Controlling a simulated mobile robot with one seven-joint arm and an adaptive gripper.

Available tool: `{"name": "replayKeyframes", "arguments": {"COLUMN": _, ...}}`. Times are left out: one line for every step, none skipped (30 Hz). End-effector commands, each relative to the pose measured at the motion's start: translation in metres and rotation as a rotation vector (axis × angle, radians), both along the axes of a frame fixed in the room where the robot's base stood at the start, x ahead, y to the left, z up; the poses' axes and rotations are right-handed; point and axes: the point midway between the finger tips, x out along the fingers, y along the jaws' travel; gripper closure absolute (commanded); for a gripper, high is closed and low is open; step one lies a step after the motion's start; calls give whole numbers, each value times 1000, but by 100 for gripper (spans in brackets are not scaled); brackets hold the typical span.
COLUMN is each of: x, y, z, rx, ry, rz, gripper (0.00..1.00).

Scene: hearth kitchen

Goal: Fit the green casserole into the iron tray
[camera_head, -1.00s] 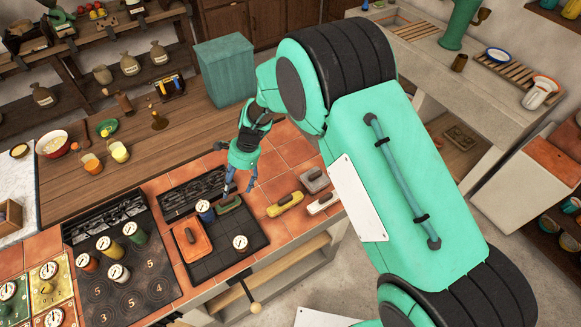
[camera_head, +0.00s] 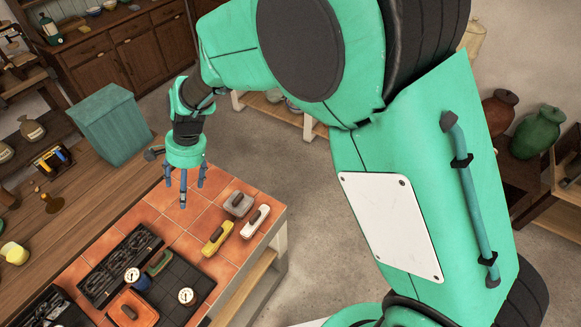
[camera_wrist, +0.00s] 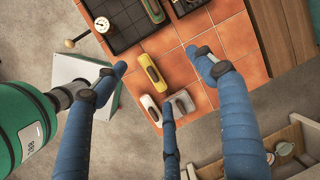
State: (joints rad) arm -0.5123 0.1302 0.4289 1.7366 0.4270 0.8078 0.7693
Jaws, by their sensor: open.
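The green casserole (camera_head: 160,263), a long dish with a dark handle, lies along the back edge of the black gridded iron tray (camera_head: 178,275). I cannot tell whether it sits fully flat. My gripper (camera_head: 183,190) is open and empty above the tiles, behind and apart from the tray. In the wrist view the green casserole (camera_wrist: 153,10) shows at the top, away from my spread fingers (camera_wrist: 163,80).
A large green box (camera_head: 112,125) stands back left. Bare tiles (camera_head: 185,245) separate tray and dishes.

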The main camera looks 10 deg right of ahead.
Motion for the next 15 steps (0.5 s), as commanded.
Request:
{"name": "replayKeyframes", "arguments": {"x": 1, "y": -18, "z": 20, "rx": 4, "ry": -30, "rz": 11, "gripper": 29}}
{"name": "replayKeyframes", "arguments": {"x": 1, "y": -27, "z": 29, "rx": 2, "ry": -46, "rz": 23, "gripper": 29}}
{"name": "replayKeyframes", "arguments": {"x": -1, "y": -40, "z": 42, "rx": 1, "ry": -68, "rz": 38, "gripper": 29}}
{"name": "replayKeyframes", "arguments": {"x": -2, "y": -50, "z": 51, "rx": 0, "ry": -85, "rz": 48, "gripper": 29}}
{"name": "replayKeyframes", "arguments": {"x": -3, "y": -60, "z": 60, "rx": -2, "ry": -101, "rz": 61, "gripper": 29}}
{"name": "replayKeyframes", "arguments": {"x": -6, "y": -73, "z": 72, "rx": -5, "ry": -121, "rz": 73, "gripper": 29}}
{"name": "replayKeyframes", "arguments": {"x": -7, "y": -83, "z": 81, "rx": -7, "ry": -139, "rz": 85, "gripper": 29}}
{"name": "replayKeyframes", "arguments": {"x": -10, "y": -93, "z": 88, "rx": -10, "ry": -154, "rz": 96, "gripper": 29}}
{"name": "replayKeyframes", "arguments": {"x": -13, "y": -106, "z": 99, "rx": -15, "ry": -176, "rz": 109, "gripper": 29}}
{"name": "replayKeyframes", "arguments": {"x": -16, "y": -116, "z": 107, "rx": -18, "ry": -193, "rz": 120, "gripper": 29}}
{"name": "replayKeyframes", "arguments": {"x": -19, "y": -125, "z": 115, "rx": -23, "ry": -209, "rz": 130, "gripper": 29}}
{"name": "replayKeyframes", "arguments": {"x": -24, "y": -139, "z": 124, "rx": -30, "ry": -230, "rz": 144, "gripper": 29}}
{"name": "replayKeyframes", "arguments": {"x": -28, "y": -148, "z": 131, "rx": -35, "ry": -246, "rz": 154, "gripper": 29}}
{"name": "replayKeyframes", "arguments": {"x": -31, "y": -158, "z": 138, "rx": -41, "ry": -263, "rz": 165, "gripper": 29}}
{"name": "replayKeyframes", "arguments": {"x": -37, "y": -170, "z": 147, "rx": -50, "ry": -282, "rz": 179, "gripper": 29}}
